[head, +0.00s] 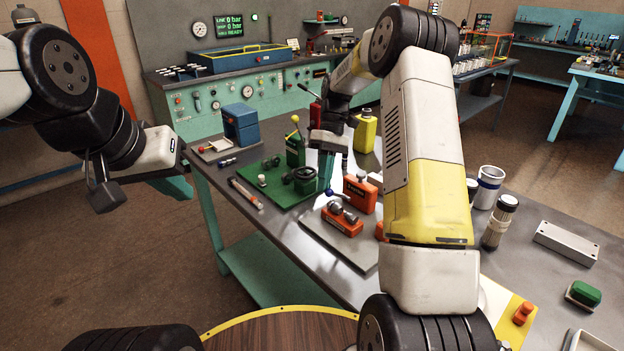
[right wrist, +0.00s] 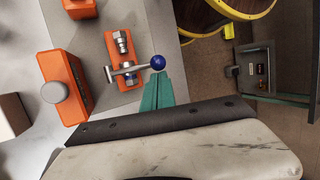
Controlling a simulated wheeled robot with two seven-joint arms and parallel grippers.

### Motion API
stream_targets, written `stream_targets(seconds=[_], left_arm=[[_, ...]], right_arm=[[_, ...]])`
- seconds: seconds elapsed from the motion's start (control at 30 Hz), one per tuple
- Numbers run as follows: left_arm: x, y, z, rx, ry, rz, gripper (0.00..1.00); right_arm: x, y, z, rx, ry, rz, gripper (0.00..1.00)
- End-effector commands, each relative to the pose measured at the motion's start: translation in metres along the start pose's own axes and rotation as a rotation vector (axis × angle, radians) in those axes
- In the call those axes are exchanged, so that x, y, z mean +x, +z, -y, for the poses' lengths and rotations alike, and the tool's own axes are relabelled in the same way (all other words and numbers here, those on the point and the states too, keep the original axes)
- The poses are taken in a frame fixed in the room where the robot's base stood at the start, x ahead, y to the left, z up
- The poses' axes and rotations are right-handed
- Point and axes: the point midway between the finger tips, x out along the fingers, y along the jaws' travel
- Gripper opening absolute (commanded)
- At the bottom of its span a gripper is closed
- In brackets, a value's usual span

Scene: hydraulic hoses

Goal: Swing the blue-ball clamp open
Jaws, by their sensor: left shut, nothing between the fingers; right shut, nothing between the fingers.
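The clamp's blue ball (right wrist: 158,62) sits on the end of a metal lever (right wrist: 128,70) in the right wrist view. The lever lies across metal hose fittings on an orange block (right wrist: 104,64). In the head view the blue ball (head: 329,192) is at the left of the orange block (head: 342,222). My right gripper (right wrist: 157,80) is shut and empty, its teal fingertips close beside the ball; I cannot tell whether they touch. It also shows in the head view (head: 325,178). My left gripper (head: 178,190) is shut and empty, left of the table, away from the clamp.
A green mat (head: 268,192) with green fixtures and a yellow-ball lever (head: 294,119) lies behind the clamp. An orange canister (head: 360,192) stands close behind it. A yellow bottle (head: 365,131) and blue box (head: 240,124) stand further back. My right arm hides part of the table.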

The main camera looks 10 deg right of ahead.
Motion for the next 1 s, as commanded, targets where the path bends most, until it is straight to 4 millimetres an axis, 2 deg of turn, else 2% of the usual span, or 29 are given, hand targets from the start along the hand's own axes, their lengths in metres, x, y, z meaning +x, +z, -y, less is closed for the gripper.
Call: stream_targets(seconds=[0.07,0.5,0.77,1.0], left_arm=[[0.000,0.000,0.000,0.000,0.000,0.000,0.00],[0.000,0.000,0.000,0.000,0.000,0.000,0.00],[0.000,0.000,0.000,0.000,0.000,0.000,0.00],[0.000,0.000,0.000,0.000,0.000,0.000,0.00]], right_arm=[[-0.005,0.002,-0.004,-0.014,-0.057,0.000,0.00],[-0.025,0.008,-0.018,-0.011,-0.046,0.004,0.00],[-0.025,0.008,-0.017,-0.011,-0.045,0.004,0.00],[-0.033,0.010,-0.013,-0.012,-0.045,0.003,0.00]])
